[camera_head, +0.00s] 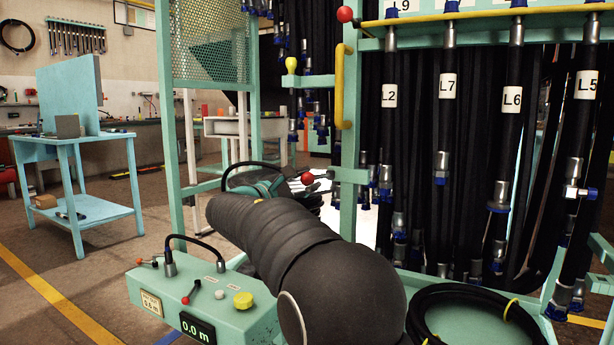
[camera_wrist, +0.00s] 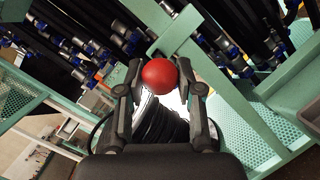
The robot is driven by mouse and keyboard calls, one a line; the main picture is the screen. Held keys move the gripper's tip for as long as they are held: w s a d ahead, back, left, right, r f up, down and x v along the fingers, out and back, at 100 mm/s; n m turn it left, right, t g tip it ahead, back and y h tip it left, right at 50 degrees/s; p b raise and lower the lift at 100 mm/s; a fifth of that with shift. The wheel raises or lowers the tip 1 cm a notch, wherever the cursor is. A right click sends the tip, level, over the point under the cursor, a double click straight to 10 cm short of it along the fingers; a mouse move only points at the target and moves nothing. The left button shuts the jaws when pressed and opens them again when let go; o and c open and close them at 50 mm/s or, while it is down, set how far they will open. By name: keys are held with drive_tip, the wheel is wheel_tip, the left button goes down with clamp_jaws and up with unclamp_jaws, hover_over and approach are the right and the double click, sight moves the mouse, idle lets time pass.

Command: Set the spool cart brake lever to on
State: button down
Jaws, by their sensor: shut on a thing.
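A round red knob (camera_head: 308,178) shows beside the green upright of the hose rack in the head view. In the wrist view the same red knob (camera_wrist: 160,75) sits between the two black fingers of my gripper (camera_wrist: 160,82), with a finger against each side. My gripper (camera_head: 306,186) is shut on it. The lever's shaft is hidden behind the knob and fingers, and I cannot read an on or off mark. My dark arm covers part of the head view below the knob.
A green control box (camera_head: 205,305) with a 0.0 m display stands front left. Hanging black hoses (camera_head: 445,150) fill the right side. Another red ball (camera_head: 344,14) and a yellow handle (camera_head: 344,85) are on the rack. A blue table (camera_head: 75,150) stands left across open floor.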

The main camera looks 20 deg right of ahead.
drive_tip(key=shift+f, duration=0.7)
drive_tip(key=shift+d, duration=0.15)
drive_tip(key=c, duration=0.7)
unclamp_jaws()
drive_tip(key=shift+d, duration=0.2)
drive_tip(key=shift+c, duration=0.2)
drive_tip(key=shift+a, duration=0.2)
drive_tip(key=shift+a, duration=0.1)
drive_tip(key=shift+a, duration=0.2)
drive_tip(key=v, duration=1.1)
drive_tip(key=shift+a, duration=0.2)
drive_tip(key=shift+s, duration=0.15)
